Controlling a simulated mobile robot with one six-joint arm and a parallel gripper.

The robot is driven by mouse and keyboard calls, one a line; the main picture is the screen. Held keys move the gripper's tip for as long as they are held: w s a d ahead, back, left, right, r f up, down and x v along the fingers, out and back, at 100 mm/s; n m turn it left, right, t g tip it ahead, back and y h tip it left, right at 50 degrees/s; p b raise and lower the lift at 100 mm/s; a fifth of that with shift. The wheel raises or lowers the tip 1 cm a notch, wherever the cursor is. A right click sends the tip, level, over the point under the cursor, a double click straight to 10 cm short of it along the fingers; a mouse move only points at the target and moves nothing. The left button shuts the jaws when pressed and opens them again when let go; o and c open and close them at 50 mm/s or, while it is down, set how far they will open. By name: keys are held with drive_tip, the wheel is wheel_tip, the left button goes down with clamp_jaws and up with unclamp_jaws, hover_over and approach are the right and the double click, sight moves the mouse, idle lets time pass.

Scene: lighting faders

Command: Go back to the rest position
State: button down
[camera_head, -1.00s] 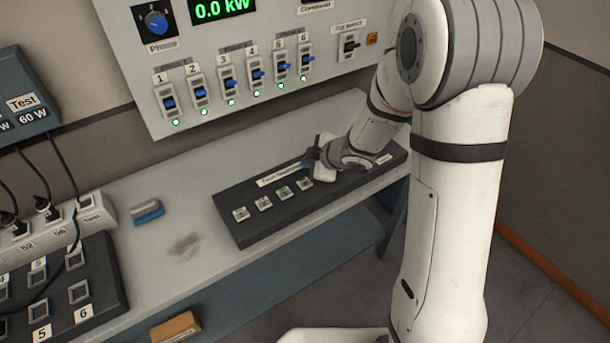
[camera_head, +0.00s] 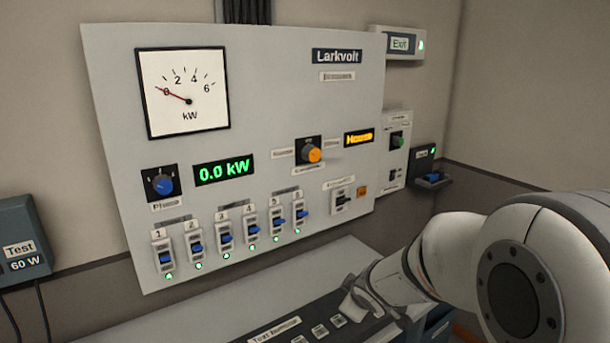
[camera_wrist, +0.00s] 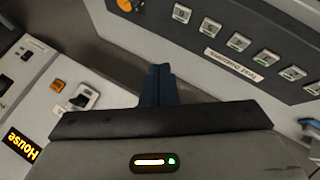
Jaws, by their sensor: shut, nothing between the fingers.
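My gripper shows in the wrist view (camera_wrist: 158,84) with its dark blue fingers together and nothing between them. It is above the grey bench surface, beside the black button box (camera_wrist: 285,45), and appears apart from it. In the head view my arm comes in from the right and its end hangs low over the button box (camera_head: 290,322); the fingertips are not clear there. The grey Larkvolt panel (camera_head: 270,110) stands behind the bench. Its faders (camera_head: 227,239) are in a row with green lights below them.
A kW dial (camera_head: 184,92) reads near zero, and a green display (camera_head: 224,170) reads 0.0 kW. A Test box (camera_head: 20,245) is on the left wall. Open air lies before the panel.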

drive_tip(key=s+d+r+m+g+h, duration=0.1)
drive_tip(key=s+d+r+m+h, duration=0.1)
drive_tip(key=s+d+r+m, duration=0.4)
drive_tip(key=s+a+m+g+y, duration=0.1)
drive_tip(key=s+m+g, duration=0.3)
drive_tip(key=s, duration=1.3)
drive_tip(key=shift+s+a+m, duration=0.25)
drive_tip(key=shift+a+m, duration=0.15)
drive_tip(key=shift+a, duration=0.25)
